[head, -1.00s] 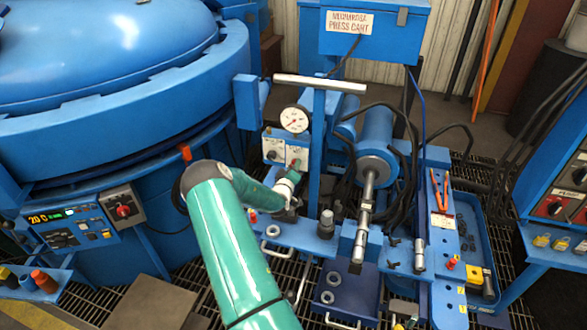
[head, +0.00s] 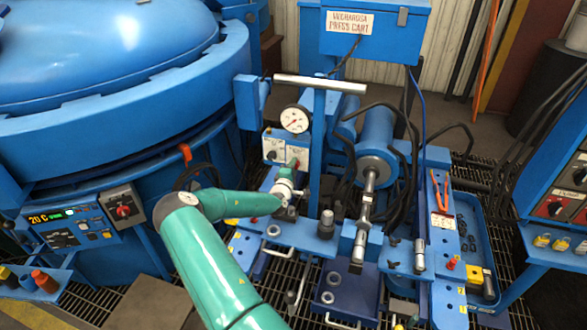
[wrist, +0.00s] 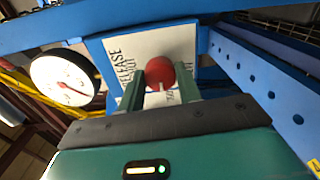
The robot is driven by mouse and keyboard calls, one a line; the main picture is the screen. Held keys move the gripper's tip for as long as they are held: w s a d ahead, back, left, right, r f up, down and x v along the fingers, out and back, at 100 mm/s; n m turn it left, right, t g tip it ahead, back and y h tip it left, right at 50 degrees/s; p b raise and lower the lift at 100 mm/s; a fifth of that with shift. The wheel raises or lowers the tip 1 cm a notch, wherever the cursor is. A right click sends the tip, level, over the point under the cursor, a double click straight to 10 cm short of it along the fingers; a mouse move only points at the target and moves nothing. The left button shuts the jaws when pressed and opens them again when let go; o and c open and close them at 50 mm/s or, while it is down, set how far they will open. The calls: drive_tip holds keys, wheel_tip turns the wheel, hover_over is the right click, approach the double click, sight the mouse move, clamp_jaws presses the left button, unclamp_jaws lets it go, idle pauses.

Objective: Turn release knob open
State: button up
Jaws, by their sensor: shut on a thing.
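The red release knob (wrist: 159,71) is round, with a pale pointer line, on a white plate (wrist: 125,48) lettered "RELEASE" in the wrist view. In the head view this plate is on the small panel of the press cart (head: 278,145), beside a dark knob (head: 271,155). My gripper (wrist: 160,88) is shut on the red knob, one green finger on each side of it. In the head view my gripper (head: 291,170) is at the panel's lower right, reaching in from the front. The fingers partly cover the lower lettering.
A pressure gauge (head: 295,119) is just above the panel, under a T-shaped bar (head: 310,84). The large blue furnace (head: 110,100) fills the left. A blue perforated beam (wrist: 265,85) runs close on the right in the wrist view.

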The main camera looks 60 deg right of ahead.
idle(0.3)
drive_tip(key=o, duration=1)
drive_tip(key=shift+a, duration=0.1)
drive_tip(key=s+a, duration=0.2)
drive_tip(key=a, duration=1.1)
drive_tip(key=shift+a+r, duration=0.2)
drive_tip(key=shift+r, duration=0.1)
